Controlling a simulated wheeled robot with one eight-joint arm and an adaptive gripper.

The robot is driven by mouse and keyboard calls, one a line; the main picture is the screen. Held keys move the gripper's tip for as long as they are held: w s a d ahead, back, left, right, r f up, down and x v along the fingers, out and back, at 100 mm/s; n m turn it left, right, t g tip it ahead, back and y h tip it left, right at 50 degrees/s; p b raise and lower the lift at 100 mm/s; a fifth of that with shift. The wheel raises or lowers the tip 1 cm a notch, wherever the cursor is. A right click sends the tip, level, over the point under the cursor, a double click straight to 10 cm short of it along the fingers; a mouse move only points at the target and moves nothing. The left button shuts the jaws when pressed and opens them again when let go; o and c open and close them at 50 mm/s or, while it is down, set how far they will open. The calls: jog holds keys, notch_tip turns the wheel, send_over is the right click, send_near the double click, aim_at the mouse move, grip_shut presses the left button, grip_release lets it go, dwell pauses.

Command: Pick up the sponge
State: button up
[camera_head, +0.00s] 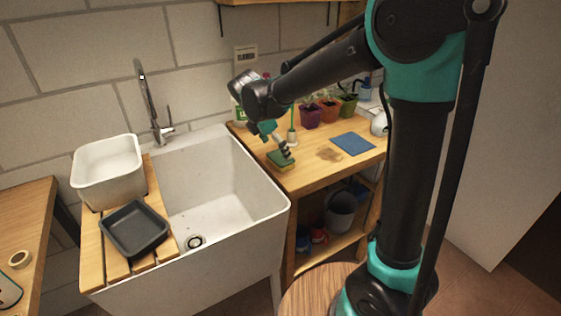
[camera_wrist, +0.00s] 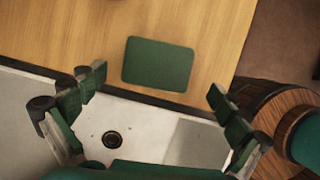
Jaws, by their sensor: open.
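The sponge (camera_head: 281,162) lies flat on the wooden counter (camera_head: 310,176), near the counter's edge beside the sink. It has a green top and a yellowish side. In the wrist view the sponge (camera_wrist: 158,64) shows as a green rounded rectangle on the wood, ahead of the fingertips and between their lines. My gripper (camera_head: 285,150) is just above the sponge in the head view and partly covers it. In the wrist view my gripper (camera_wrist: 158,88) has its two fingers wide apart with nothing between them. I cannot tell the exact height gap to the sponge.
A white sink (camera_head: 275,215) with a drain adjoins the counter. A blue cloth (camera_head: 352,143), a brown stain (camera_head: 329,154) and several potted seedlings (camera_head: 310,115) are on the counter. A dish brush (camera_head: 292,137) stands close behind my gripper. A white basin (camera_head: 108,186) and dark tray (camera_head: 135,229) sit left.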

aim_at(281, 157)
jog(key=shift+x, duration=1.8)
jog(key=shift+a, duration=0.1)
jog(key=c, duration=0.7)
jog(key=shift+r, duration=0.15)
notch_tip(281, 157, up, 20)
jog(key=shift+w+f, duration=0.1)
jog(key=shift+o, duration=0.3)
jog(key=c, duration=0.4)
jog(key=shift+o, duration=0.2)
